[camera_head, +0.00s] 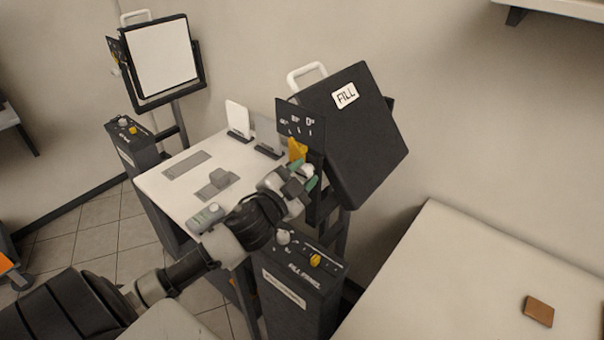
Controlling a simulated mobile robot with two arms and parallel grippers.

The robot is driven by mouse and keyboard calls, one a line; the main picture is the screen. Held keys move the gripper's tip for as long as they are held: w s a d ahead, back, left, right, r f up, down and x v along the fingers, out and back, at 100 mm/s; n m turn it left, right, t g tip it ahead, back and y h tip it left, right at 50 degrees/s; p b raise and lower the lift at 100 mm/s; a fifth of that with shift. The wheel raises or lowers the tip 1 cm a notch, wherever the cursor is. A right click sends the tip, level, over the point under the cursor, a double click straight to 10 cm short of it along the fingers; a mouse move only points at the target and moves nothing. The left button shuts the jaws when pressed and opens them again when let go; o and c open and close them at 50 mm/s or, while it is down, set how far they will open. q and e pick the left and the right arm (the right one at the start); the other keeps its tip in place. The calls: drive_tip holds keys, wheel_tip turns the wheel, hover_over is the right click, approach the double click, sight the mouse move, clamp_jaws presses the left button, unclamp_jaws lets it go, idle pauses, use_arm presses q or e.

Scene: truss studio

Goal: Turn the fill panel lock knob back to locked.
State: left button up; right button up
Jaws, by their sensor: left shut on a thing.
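The fill panel (365,140) is a dark slab with a white FILL label, tilted on its stand right of centre. Its dark angle plate (287,113) faces left with white angle marks, and a yellow pointer (297,149) sits below them. Just under the pointer is a pale lock knob (308,169). My left gripper (306,182), with green fingertips, is shut on the knob at the panel's side. The fingers partly cover the knob, so its exact turn cannot be read. My right gripper is not in view.
A white table (160,184) with small cards and a grey remote stands behind my left arm. A dark FILL PANEL control box (300,290) with knobs is below the gripper. A second panel (165,57) stands back left. A pale table (470,290) with a brown block is right.

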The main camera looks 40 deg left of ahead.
use_arm(q)
drive_tip(key=shift+m, duration=0.4)
drive_tip(key=o, duration=0.9)
drive_tip(key=shift+s, duration=0.1)
drive_tip(key=shift+s+f, duration=0.15)
drive_tip(key=shift+s, duration=0.15)
drive_tip(key=shift+s+a+f+b, duration=0.15)
drive_tip(key=shift+s+b, duration=0.75)
drive_tip(key=shift+s, duration=1.6)
drive_tip(key=shift+s+f+b, duration=0.1)
drive_tip(key=shift+s+b, duration=0.8)
drive_tip(key=shift+s, duration=1.6)
